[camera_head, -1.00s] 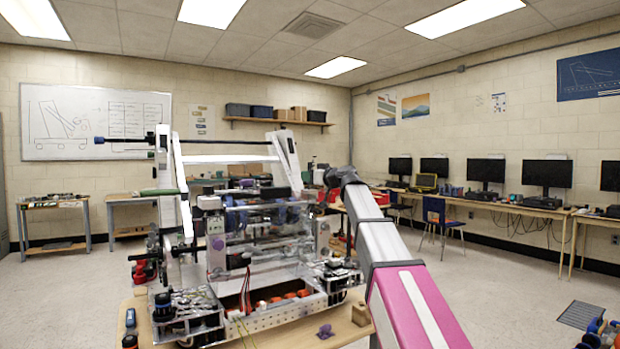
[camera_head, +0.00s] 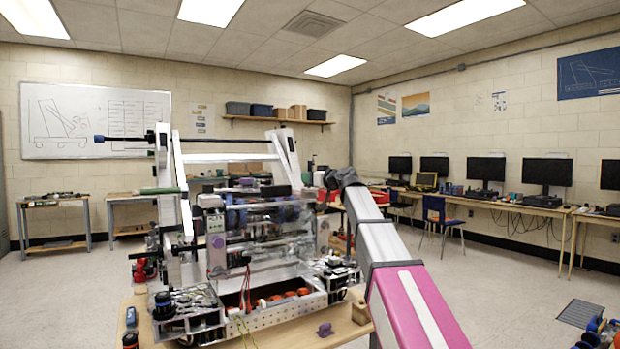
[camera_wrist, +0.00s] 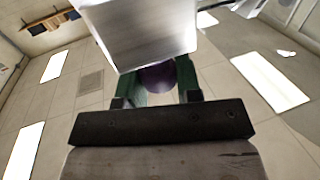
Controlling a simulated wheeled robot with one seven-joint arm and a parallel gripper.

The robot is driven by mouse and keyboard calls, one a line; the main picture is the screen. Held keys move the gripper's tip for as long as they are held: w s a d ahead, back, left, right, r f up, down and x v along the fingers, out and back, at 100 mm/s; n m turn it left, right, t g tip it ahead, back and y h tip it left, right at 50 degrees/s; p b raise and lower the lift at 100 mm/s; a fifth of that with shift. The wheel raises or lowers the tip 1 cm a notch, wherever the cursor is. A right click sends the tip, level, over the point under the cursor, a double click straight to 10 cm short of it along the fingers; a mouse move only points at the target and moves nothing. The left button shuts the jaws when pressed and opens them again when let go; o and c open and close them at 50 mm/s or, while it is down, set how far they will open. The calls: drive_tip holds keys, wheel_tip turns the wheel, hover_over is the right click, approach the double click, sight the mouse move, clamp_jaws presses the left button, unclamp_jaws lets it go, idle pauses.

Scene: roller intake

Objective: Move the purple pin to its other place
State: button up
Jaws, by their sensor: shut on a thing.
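In the wrist view my gripper (camera_wrist: 158,88) has its two green fingers on either side of a round purple thing, which I take to be the purple pin (camera_wrist: 157,77). It is shut on it. A pale metal block (camera_wrist: 140,30) covers the upper part of the pin and the fingertips. In the head view my arm reaches toward the right side of the robot frame (camera_head: 270,298), and my fingers are hidden there. A purple round knob (camera_head: 217,242) shows on the left plate of this frame.
The frame stands on a wooden table (camera_head: 350,333). A small purple piece (camera_head: 325,329) and a wooden block (camera_head: 361,312) lie near its front edge. Tall white uprights (camera_head: 287,160) rise from the frame. Open floor (camera_head: 500,290) lies to the right.

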drive_tip(key=shift+f, duration=0.6)
drive_tip(key=o, duration=1.1)
drive_tip(key=shift+c, duration=0.2)
